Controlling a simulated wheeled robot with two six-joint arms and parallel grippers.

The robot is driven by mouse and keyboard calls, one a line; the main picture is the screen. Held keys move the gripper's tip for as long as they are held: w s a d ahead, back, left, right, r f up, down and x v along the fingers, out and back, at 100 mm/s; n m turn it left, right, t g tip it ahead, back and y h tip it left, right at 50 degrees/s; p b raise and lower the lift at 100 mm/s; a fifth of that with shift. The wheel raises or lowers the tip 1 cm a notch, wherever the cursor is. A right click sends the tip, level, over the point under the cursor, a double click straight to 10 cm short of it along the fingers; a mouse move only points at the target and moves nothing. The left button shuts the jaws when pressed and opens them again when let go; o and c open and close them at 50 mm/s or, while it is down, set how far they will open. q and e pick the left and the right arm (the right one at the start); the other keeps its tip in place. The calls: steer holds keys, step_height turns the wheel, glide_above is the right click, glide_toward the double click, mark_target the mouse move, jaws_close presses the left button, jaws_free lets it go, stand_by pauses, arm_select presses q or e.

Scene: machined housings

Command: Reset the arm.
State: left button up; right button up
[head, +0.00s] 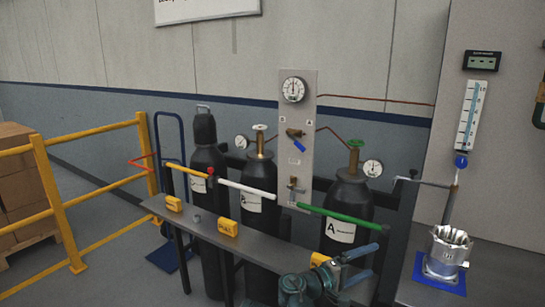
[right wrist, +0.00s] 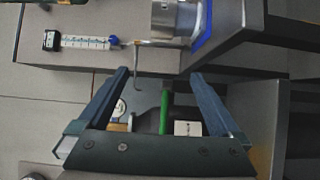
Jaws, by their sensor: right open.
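My right gripper (head: 372,262) is at the lower middle of the head view, in front of the grey shelf and the cylinder labelled A (head: 345,205). In the right wrist view the same gripper (right wrist: 160,73) shows both fingers spread, with a green bar (right wrist: 164,112) seen beyond the gap, apart from the fingers. My left gripper is in neither view.
A machined metal housing (head: 449,246) sits on a blue mat (head: 440,270) on the grey bench at right. Several gas cylinders, including B (head: 258,185), stand behind a shelf (head: 262,248) with yellow blocks. A yellow railing (head: 95,133) and cartons (head: 18,170) are at left.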

steer(key=s+a+f+m+g+y, duration=0.1)
steer(key=s+a+f+g+y, duration=0.2)
steer(key=f, duration=0.4)
steer(key=s+a+f+g+y, duration=0.1)
steer(key=s+a+f+y, duration=0.25)
steer(key=f, duration=0.45)
steer(key=s+a+f+g+y, duration=0.2)
steer(key=s+a+f+y, duration=0.15)
steer(key=s+a, duration=0.2)
steer(key=s+a+f+g+y, duration=0.2)
steer(key=s+a+f+y, duration=0.1)
steer(key=s+a+y, duration=0.3)
arm_select(q)
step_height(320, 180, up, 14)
steer(key=p, duration=1.4)
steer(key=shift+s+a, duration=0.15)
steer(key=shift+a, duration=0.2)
arm_select(e)
step_height(320, 180, up, 14)
steer(key=w+a, duration=0.1)
steer(key=shift+h, duration=0.4)
steer(key=shift+w+a+f, duration=0.1)
steer(key=shift+f, duration=0.05)
